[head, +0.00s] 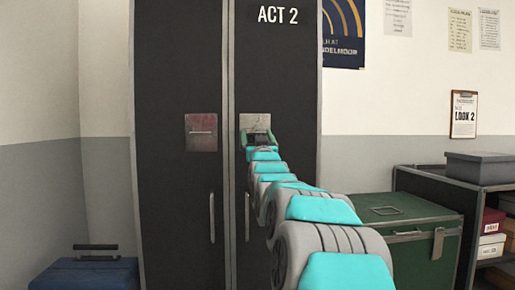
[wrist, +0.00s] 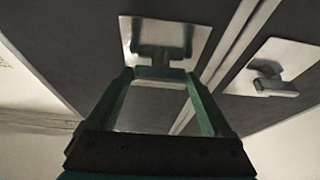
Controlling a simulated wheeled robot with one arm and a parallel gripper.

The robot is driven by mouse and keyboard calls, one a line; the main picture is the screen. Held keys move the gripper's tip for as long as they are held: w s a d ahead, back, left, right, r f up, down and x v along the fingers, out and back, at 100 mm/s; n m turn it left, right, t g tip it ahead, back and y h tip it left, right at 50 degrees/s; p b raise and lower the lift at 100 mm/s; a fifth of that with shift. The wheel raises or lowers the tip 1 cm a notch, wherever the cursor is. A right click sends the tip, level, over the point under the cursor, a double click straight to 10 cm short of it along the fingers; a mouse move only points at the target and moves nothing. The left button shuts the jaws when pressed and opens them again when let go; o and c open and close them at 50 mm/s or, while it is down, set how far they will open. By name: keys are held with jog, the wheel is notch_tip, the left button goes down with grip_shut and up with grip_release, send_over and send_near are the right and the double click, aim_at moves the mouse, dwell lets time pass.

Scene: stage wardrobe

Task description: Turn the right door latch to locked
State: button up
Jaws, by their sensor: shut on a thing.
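The tall dark wardrobe has two doors. The right door (head: 278,215) carries a pale metal latch plate (head: 254,119), also in the wrist view (wrist: 196,40). The right latch's grey handle (wrist: 160,73) shows there as a bar on a short stem, spanning between my fingertips. My gripper (head: 257,138) is at this latch, its green fingers closed on the bar's two ends (wrist: 159,78). In the head view my gripper hides most of the handle, so its turn is hard to read.
The left door (head: 180,215) has its own latch on a reddish plate (head: 201,143), its bar horizontal. Long vertical pulls (head: 212,218) flank the door seam. A green trunk (head: 415,245) and a shelf unit (head: 425,172) stand right; a blue suitcase (head: 88,275) is at lower left.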

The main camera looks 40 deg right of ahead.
jog(key=shift+m, duration=0.3)
jog(key=o, duration=1.1)
jog(key=shift+o, duration=0.2)
jog(key=shift+s+a, duration=0.1)
jog(key=v, duration=0.7)
jog(key=shift+s+a+b, duration=0.2)
jog(key=shift+b, duration=0.15)
jog(key=shift+f, duration=0.15)
